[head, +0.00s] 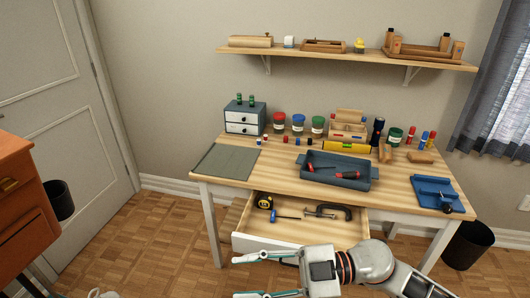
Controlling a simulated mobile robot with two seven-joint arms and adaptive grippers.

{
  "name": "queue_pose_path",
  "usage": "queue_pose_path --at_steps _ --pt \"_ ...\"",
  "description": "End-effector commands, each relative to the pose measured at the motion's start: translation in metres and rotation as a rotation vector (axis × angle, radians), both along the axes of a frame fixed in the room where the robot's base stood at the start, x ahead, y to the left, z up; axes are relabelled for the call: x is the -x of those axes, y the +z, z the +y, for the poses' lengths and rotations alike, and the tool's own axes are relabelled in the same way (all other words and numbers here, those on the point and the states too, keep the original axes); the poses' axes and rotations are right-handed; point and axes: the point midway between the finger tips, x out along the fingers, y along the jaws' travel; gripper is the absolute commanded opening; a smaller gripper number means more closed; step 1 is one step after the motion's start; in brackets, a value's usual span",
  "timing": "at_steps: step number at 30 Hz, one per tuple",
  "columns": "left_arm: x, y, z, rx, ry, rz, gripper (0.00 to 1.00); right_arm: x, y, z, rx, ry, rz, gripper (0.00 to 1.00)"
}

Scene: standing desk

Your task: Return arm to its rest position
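My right gripper (238,277) is low in the head view, in front of the desk's open drawer (283,247). Its two fingers point left and are spread wide apart, with nothing between them. The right arm comes in from the lower right, its pale wrist in front of the drawer's right part. A small pale piece at the bottom left edge (103,294) looks like the tip of my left arm or gripper. Too little of it shows to tell its state.
The wooden desk (280,181) holds a blue tray (356,183) with tools, a grey mat (226,161), jars and a blue clamp-like tool (435,191). The open drawer holds a tape measure, screwdriver and clamp. An orange cabinet (22,215) stands left. Floor between is clear.

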Motion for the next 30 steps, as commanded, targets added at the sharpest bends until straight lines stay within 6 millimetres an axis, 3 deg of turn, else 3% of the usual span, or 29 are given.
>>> queue_pose_path --at_steps 4,7,11,14,17,21,25,30 --pt "0.001 -0.001 0.0 0.0 -0.001 0.002 0.6 -0.03 0.019 -0.004 -0.24 -0.261 0.048 0.35" --pt "0.001 -0.001 0.0 0.0 0.0 0.003 0.6 -0.057 0.013 -0.025 -0.331 -0.478 0.097 0.35" --pt "0.001 -0.001 0.0 0.0 0.0 0.003 0.6 -0.086 -0.027 -0.068 -0.353 -0.778 0.191 0.35" --pt "0.001 -0.001 0.0 0.0 0.0 0.003 0.6 -0.093 -0.078 -0.109 -0.297 -1.002 0.288 0.35" --pt "0.001 -0.001 0.0 0.0 0.0 0.003 0.6 -0.081 -0.142 -0.151 -0.188 -1.197 0.403 0.35" --pt "0.001 -0.001 0.0 0.0 0.0 0.003 0.6 -0.04 -0.222 -0.195 -0.005 -1.37 0.554 0.35" --pt "0.001 -0.001 0.0 0.0 0.0 0.003 0.6 0.002 -0.272 -0.22 0.134 -1.446 0.662 0.35" --pt "0.001 -0.001 0.0 0.0 0.0 0.003 0.6 0.033 -0.3 -0.233 0.228 -1.476 0.731 0.35"
